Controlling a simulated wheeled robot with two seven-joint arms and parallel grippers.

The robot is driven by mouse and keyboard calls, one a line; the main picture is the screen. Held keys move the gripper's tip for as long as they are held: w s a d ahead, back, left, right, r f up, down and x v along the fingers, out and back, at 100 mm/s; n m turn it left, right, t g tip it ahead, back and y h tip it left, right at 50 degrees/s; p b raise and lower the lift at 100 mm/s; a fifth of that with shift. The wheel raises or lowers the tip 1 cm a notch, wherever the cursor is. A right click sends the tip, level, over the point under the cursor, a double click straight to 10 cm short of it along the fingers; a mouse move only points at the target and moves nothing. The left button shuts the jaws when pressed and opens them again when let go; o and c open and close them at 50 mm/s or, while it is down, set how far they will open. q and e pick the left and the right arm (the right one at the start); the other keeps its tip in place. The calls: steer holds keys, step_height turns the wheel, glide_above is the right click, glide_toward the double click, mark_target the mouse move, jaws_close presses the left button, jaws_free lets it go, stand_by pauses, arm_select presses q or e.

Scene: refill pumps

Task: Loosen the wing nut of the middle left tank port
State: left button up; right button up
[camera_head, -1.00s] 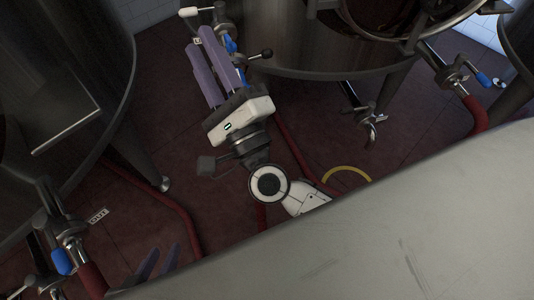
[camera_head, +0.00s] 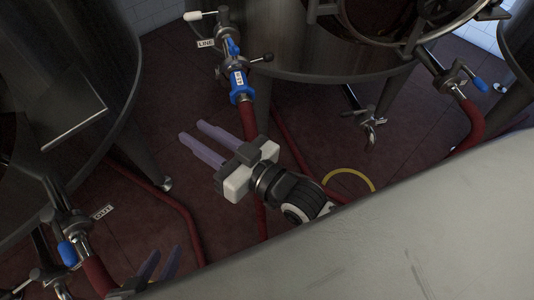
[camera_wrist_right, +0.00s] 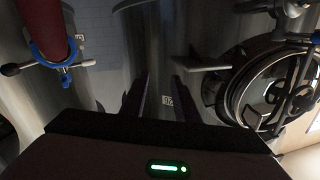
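The left port of the middle tank (camera_head: 224,32) shows at the top of the head view. The wing nut is too small to make out surely. My right gripper (camera_head: 192,131) is below and left of the port, empty, its purple fingers apart. In the right wrist view the fingers (camera_wrist_right: 160,90) are apart, and a blue ring fitting (camera_wrist_right: 62,58) is at upper left. My left gripper (camera_head: 163,251) is low in the head view, fingers apart, empty.
The middle tank (camera_head: 320,50) has another port with a red hose (camera_head: 470,122) at right. A left tank (camera_head: 70,70) has a hose port (camera_head: 68,240) at lower left. Hoses and a yellow ring (camera_head: 350,175) lie on the floor. A grey surface (camera_head: 400,240) fills the lower right.

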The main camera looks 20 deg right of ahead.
steer(key=s+d+f+n+g+h, duration=0.2)
steer(key=s+d+f+n+h, duration=0.1)
steer(key=d+f+n+h, duration=0.4)
steer(key=shift+d+f+g+h+p, duration=0.4)
steer(key=shift+d+f, duration=1.25)
steer(key=shift+d, duration=1.2)
steer(key=shift+s, duration=0.1)
